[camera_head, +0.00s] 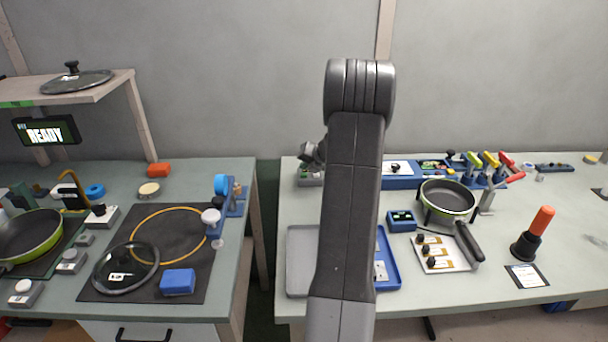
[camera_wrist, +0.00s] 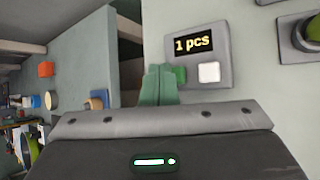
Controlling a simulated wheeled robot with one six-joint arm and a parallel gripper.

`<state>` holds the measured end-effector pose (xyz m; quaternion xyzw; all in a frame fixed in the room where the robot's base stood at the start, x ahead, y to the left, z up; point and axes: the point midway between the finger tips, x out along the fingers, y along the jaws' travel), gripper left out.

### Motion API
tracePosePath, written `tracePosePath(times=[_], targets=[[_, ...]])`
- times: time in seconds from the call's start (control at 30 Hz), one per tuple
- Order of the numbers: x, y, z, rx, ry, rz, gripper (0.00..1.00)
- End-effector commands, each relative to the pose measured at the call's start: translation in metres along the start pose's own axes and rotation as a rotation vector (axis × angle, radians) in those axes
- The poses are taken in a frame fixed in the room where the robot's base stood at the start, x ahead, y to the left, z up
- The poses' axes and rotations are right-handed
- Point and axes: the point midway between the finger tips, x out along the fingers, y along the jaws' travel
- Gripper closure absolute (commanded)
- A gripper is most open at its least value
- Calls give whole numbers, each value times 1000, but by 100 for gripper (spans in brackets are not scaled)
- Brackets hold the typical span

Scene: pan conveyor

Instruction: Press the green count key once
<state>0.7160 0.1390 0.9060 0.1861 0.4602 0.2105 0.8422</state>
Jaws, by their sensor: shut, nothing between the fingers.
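In the wrist view a grey counter box (camera_wrist: 212,47) has a display (camera_wrist: 195,44) reading "1 pcs". Below the display are a green count key (camera_wrist: 181,74) and a white key (camera_wrist: 208,72). My gripper (camera_wrist: 159,70) is shut and empty, its greenish fingers together. The fingertips lie just left of the green key in the picture and overlap its edge; I cannot tell whether they touch it. In the head view my arm hides the gripper's fingers, and a grey box (camera_head: 309,176) shows partly just left of the arm.
In the head view a blue tray (camera_head: 389,262) lies partly behind my arm. A pan (camera_head: 447,199) stands to its right, near colored levers (camera_head: 490,160). The left table holds a glass lid (camera_head: 125,267) and a blue block (camera_head: 177,282). A gap separates the two tables.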

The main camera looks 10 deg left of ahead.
Motion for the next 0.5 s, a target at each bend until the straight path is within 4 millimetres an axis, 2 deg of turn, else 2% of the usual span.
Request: tracePosePath(times=[0.5], targets=[[6,-4,-4,1,0,0,100]])
